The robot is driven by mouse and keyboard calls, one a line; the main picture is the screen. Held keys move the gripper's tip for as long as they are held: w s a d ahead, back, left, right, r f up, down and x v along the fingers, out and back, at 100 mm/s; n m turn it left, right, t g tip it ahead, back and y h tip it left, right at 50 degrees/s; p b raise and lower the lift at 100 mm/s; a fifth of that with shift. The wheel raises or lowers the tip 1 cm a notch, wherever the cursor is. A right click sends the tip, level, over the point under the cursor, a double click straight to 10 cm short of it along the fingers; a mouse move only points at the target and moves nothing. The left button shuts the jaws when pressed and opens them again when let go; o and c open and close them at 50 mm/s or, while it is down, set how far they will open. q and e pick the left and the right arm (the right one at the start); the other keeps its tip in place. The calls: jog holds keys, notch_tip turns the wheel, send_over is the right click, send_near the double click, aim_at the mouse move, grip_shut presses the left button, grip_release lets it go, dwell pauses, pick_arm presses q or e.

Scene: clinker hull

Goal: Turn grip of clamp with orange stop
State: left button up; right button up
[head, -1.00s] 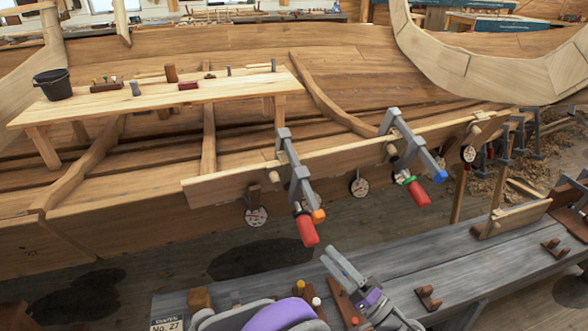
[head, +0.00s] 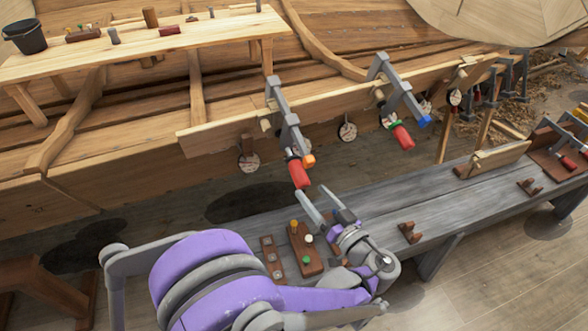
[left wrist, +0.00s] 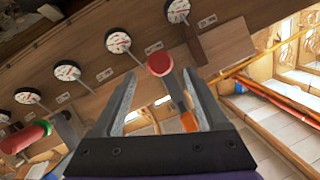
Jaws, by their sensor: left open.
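The clamp with the orange stop (head: 308,160) hangs on the plank edge, with its grey bar tilted. Its red grip (head: 299,174) points down toward me. My left gripper (head: 316,200) is open and empty, just below and right of that grip, apart from it in the head view. A second clamp with a blue stop (head: 424,121) and red grip (head: 403,137) stands to the right. My right gripper is not in view.
A grey bench (head: 450,190) with wooden blocks and pegs lies below the plank (head: 220,134). Round dials (head: 347,132) hang along the plank. A trestle table (head: 150,52) with a black bucket (head: 25,36) stands at the upper left.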

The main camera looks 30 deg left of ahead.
aim_at(292, 171)
pick_arm(q)
jog(key=x, duration=0.9)
jog(key=shift+w+a, duration=0.15)
jog(key=shift+a, duration=0.15)
grip_shut()
jog(key=shift+m, duration=0.3)
jog(key=shift+s+m+g+y+b, duration=0.2)
jog(key=shift+m+g+y+b, duration=0.4)
jog(key=shift+m+g+y, duration=0.3)
jog(key=shift+s+a+r+m+g+y+b, duration=0.1)
jog(key=shift+m+g+y+b, duration=0.25)
jog(key=shift+m, duration=0.4)
jog(key=shift+s+r+m+g+y+b, duration=0.1)
jog(key=shift+m+g+y+b, duration=0.1)
jog(key=shift+m+g+y, duration=0.4)
jog(key=shift+m, duration=0.25)
